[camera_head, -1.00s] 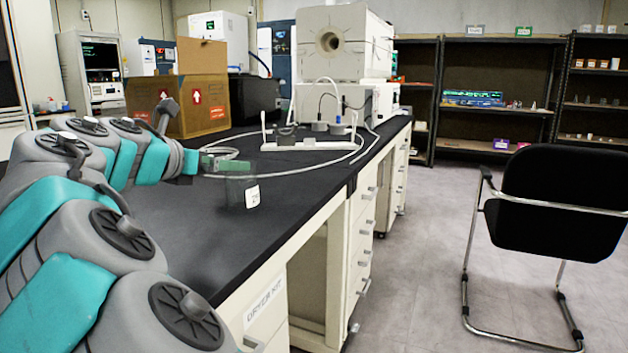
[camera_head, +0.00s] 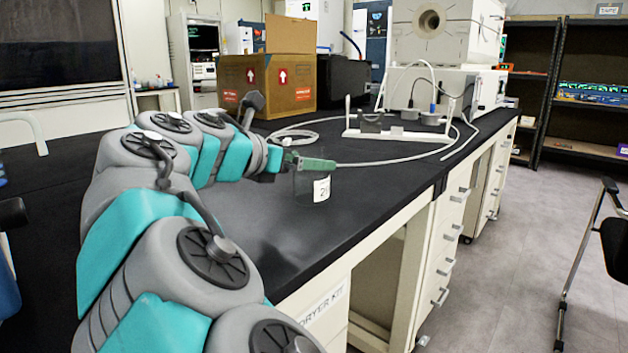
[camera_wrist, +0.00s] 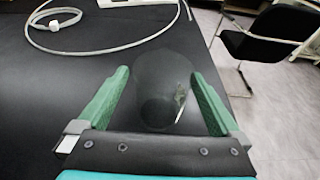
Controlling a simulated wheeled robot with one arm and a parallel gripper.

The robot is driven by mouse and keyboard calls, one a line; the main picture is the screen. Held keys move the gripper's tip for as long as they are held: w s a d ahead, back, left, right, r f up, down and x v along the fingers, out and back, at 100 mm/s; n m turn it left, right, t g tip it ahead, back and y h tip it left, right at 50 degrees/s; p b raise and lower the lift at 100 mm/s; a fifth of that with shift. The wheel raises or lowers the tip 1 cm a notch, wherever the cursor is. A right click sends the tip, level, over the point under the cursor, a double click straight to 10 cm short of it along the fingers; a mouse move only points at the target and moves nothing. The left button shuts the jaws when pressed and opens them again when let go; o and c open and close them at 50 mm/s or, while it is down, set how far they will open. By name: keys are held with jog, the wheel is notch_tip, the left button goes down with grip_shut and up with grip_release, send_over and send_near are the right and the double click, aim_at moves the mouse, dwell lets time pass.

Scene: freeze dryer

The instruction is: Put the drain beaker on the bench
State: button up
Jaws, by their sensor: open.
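The drain beaker (camera_head: 312,188) is a clear, dark-looking glass with a white label, upright on the black bench (camera_head: 372,190) near its front edge. It also shows in the wrist view (camera_wrist: 160,85), between the two green fingers. My gripper (camera_head: 322,163) is at the height of the beaker's upper part, and its fingers are spread to either side of the glass. In the wrist view my gripper (camera_wrist: 160,75) shows a gap between each fingertip and the glass. The head view hides part of the beaker's rim behind a finger.
A white tube (camera_head: 385,163) runs along the bench behind the beaker to a white stand (camera_head: 395,134). A cardboard box (camera_head: 250,85) and a white furnace-like unit (camera_head: 450,30) stand farther back. A black chair (camera_wrist: 265,35) is on the floor to the right. Bench around the beaker is bare.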

jog(key=x, duration=0.4)
jog(key=shift+w+d+f, duration=0.15)
jog(key=shift+d+f, duration=0.2)
jog(key=shift+f, duration=0.1)
jog(key=c, duration=1.3)
jog(key=shift+r, duration=0.1)
jog(key=shift+c, duration=0.2)
jog(key=shift+r, duration=0.1)
